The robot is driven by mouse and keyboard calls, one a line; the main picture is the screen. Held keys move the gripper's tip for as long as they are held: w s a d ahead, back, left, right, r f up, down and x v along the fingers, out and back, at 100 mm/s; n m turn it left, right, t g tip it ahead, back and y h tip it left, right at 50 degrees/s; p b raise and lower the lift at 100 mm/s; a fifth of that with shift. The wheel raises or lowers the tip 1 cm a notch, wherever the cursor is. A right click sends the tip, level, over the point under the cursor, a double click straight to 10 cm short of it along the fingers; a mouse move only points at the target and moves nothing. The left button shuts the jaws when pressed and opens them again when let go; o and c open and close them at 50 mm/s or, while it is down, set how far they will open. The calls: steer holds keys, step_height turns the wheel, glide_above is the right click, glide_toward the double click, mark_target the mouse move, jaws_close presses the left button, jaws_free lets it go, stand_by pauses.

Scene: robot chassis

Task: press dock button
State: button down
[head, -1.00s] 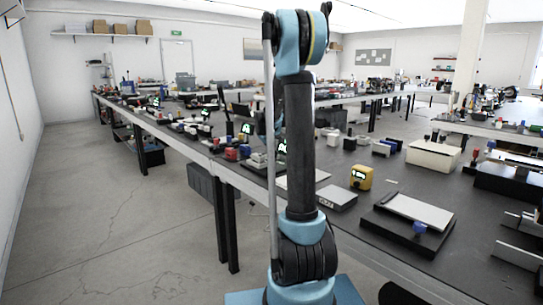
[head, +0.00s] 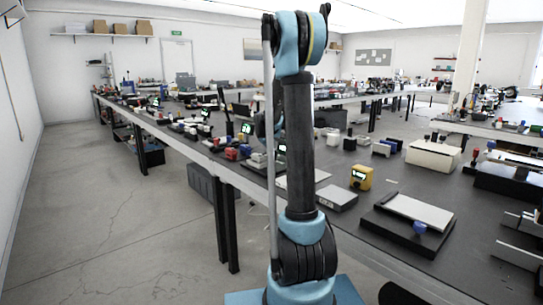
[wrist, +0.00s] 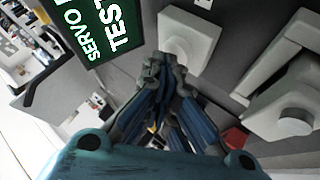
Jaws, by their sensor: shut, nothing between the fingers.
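My gripper (wrist: 165,70) is shut and empty in the wrist view, its fingertips close to a pale square block (wrist: 189,36) just beyond them. I cannot tell whether they touch it. Another pale block (wrist: 292,120) with a round raised knob stands at the right of the wrist view. No label marks either one clearly as the dock button. A dark green screen (wrist: 100,30) with the words "SERVO" and "TEST" stands at the upper left. In the head view my arm's column hides most of the gripper and what is in front of it.
A red object (wrist: 235,138) lies beside the fingers. In the head view, a long dark bench (head: 400,170) carries a yellow box (head: 361,178), a white box (head: 433,157) and a flat tray-like device (head: 418,211). The floor (head: 120,220) at the left is open.

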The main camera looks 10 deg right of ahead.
steer(key=shift+r, duration=0.1)
stand_by(0.3)
steer(key=shift+r, duration=0.85)
steer(key=shift+r, duration=0.1)
steer(key=shift+r, duration=2.4)
steer(key=shift+s, duration=0.1)
